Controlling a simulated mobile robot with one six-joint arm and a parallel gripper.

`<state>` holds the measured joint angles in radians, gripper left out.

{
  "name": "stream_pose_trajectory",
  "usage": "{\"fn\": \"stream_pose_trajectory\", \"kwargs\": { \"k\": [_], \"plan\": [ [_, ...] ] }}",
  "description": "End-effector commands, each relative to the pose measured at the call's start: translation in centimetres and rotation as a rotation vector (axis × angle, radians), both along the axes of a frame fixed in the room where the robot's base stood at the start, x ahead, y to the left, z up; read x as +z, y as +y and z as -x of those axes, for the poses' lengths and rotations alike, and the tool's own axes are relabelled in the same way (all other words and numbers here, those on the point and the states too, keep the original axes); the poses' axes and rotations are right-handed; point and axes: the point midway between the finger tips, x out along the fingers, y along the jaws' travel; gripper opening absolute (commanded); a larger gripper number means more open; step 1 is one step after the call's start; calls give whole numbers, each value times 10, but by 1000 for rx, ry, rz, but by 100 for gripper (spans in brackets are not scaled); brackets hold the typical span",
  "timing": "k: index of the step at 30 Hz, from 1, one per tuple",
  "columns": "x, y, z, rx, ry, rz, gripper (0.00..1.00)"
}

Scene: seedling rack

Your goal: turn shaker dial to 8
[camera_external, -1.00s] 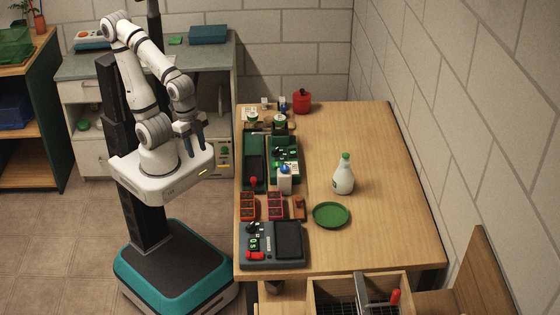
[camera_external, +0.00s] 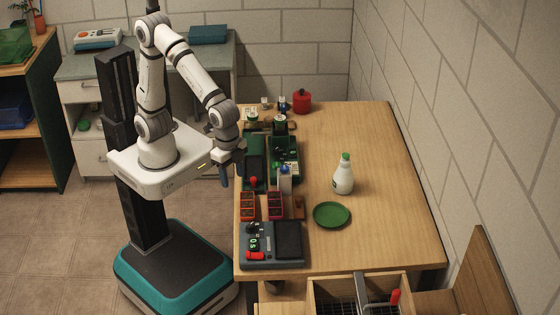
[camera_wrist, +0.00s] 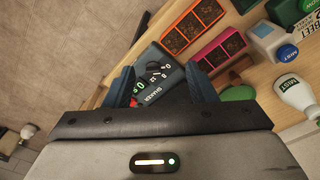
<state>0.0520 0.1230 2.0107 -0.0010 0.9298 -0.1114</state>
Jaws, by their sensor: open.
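The shaker (camera_external: 272,262) is a dark grey box at the table's front left corner. It has a black dial (camera_external: 251,228), a small green-lit display (camera_external: 253,243), a red switch (camera_external: 256,255) and a black platform (camera_external: 289,240). In the wrist view the dial (camera_wrist: 153,68) shows between my fingers, with numbers around it and the SHAKER label beside it. Its exact setting is too small to read. My gripper (camera_external: 231,172) is open and empty, above the table's left edge, behind and higher than the shaker. In the wrist view my fingers (camera_wrist: 161,84) partly cover the shaker.
Orange (camera_external: 247,206) and pink (camera_external: 275,205) seedling trays lie just behind the shaker. Green equipment (camera_external: 284,150) stands farther back. A white spray bottle (camera_external: 343,177) and a green saucer (camera_external: 331,214) are to the right. The table's right side is clear.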

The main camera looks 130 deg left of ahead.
Motion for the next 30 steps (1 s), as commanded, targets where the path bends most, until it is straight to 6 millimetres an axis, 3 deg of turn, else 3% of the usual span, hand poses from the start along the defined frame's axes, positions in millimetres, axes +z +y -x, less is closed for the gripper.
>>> {"fn": "stream_pose_trajectory", "kwargs": {
  "k": [3, 10, 17, 24, 30],
  "plan": [
    [-17, -8, -39, 9, 36, -1, 51],
    [-45, -16, -80, 24, 73, -4, 51],
    [-64, -18, -86, 28, 83, -4, 51],
    [-102, -18, -85, 28, 84, -4, 51],
    [-124, -18, -86, 27, 80, -4, 51]
  ]
}}
